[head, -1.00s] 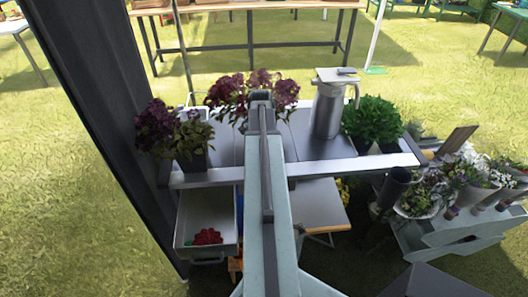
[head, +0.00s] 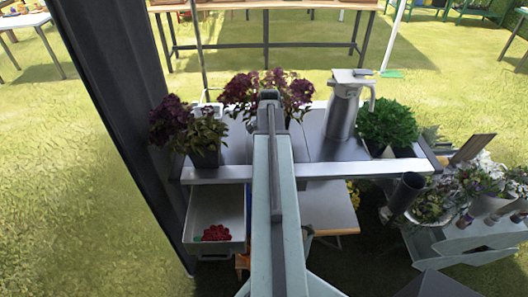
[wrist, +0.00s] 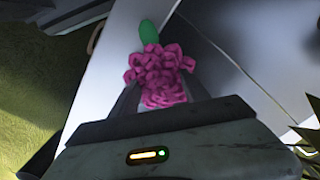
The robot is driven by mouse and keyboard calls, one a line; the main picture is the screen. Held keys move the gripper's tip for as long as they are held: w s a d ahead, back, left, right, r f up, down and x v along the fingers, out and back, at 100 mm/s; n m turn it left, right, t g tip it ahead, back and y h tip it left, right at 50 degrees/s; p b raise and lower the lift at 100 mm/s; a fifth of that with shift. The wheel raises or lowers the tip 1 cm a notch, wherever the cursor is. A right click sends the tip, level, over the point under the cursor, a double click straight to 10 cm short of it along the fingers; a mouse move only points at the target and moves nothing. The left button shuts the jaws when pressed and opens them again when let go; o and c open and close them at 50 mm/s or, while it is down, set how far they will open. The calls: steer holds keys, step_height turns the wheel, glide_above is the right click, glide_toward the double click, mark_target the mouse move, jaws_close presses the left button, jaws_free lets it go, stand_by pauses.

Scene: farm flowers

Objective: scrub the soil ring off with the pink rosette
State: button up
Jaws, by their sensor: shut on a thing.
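The pink rosette (wrist: 160,70) is a ruffled pink piece in the wrist view, held between the jaws of my gripper (wrist: 163,95). A green rounded tip (wrist: 149,32) shows just beyond it. A pale strip and a grey surface lie behind the rosette; I cannot tell whether it touches them. In the head view my arm hides the gripper and rosette. The grey-topped table (head: 322,148) shows there on both sides of my arm. I make out no soil ring in either view.
On the table, potted purple plants (head: 205,135) stand left, a metal jug (head: 343,108) and a green plant (head: 388,125) right. A tray with a red thing (head: 216,232) is below left. A flower stand (head: 450,215) is at right.

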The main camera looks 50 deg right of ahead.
steer(key=shift+s+d, duration=1)
steer(key=shift+s, duration=0.25)
steer(key=shift+s+d, duration=1)
steer(key=shift+s, duration=0.2)
steer(key=shift+r, duration=0.15)
step_height(320, 180, up, 6)
steer(key=p, duration=0.6)
step_height(320, 180, up, 3)
steer(key=p, duration=0.3)
